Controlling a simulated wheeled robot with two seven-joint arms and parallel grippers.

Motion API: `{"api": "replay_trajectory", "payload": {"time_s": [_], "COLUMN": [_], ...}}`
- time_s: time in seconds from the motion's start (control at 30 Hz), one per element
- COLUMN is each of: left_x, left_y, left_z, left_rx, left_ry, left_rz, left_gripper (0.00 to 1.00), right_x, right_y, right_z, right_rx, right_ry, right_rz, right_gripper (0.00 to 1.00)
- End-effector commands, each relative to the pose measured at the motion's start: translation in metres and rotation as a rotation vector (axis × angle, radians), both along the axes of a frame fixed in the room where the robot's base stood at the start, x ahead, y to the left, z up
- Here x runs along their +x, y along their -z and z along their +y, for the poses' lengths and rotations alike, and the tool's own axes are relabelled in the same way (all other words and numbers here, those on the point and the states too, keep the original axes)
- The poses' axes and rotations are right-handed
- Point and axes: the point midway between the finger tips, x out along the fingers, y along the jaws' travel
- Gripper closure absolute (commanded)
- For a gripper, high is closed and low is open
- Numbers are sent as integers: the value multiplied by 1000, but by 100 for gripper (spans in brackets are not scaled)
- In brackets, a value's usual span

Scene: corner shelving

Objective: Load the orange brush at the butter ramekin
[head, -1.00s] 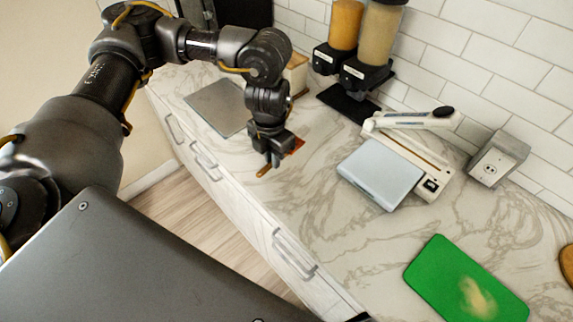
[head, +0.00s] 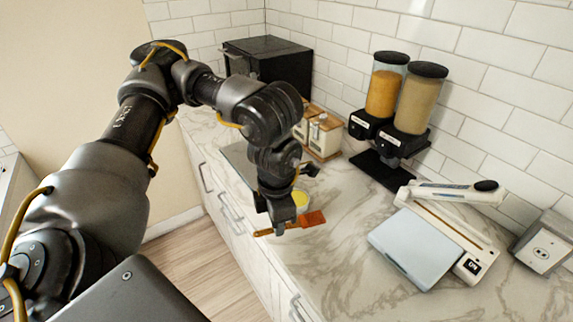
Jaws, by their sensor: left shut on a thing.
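My left gripper (head: 281,230) is shut on the orange brush (head: 312,219) and holds it over the counter. The brush's orange-red head points right and its thin wooden handle sticks out to the left of the fingers. A small ramekin with yellow butter (head: 300,200) stands just behind the gripper and brush, partly hidden by the gripper. The brush head appears just in front of the ramekin; I cannot tell whether they touch. My right gripper is not in view.
A grey board (head: 238,158) lies behind my left arm. Wooden-framed white containers (head: 324,136) and a black box (head: 272,62) stand at the back. Two dispensers (head: 412,100) stand by the wall. A white sealer-like device (head: 445,235) is at right. Marble counter between is clear.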

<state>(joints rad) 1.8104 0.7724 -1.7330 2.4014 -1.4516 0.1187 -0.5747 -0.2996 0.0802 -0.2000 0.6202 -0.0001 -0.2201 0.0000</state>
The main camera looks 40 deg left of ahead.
Motion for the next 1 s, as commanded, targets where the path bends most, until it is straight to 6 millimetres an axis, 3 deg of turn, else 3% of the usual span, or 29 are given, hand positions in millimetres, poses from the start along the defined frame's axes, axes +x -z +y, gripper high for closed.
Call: {"api": "replay_trajectory", "payload": {"time_s": [0.3, 0.6, 0.8, 1.0], "left_x": [18, 17, 10, 7], "left_y": [8, 18, 23, 25], "left_z": [-78, -153, -187, -200], "left_rx": [10, 9, 5, 3], "left_ry": [992, 1911, 2323, 2498], "left_rz": [2, 6, 4, 3], "left_gripper": [100, 100, 100, 100], "right_x": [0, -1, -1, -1], "right_y": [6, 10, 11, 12], "right_z": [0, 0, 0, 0], "right_rx": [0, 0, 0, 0], "right_ry": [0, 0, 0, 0], "right_rz": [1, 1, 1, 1], "right_gripper": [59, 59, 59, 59]}}
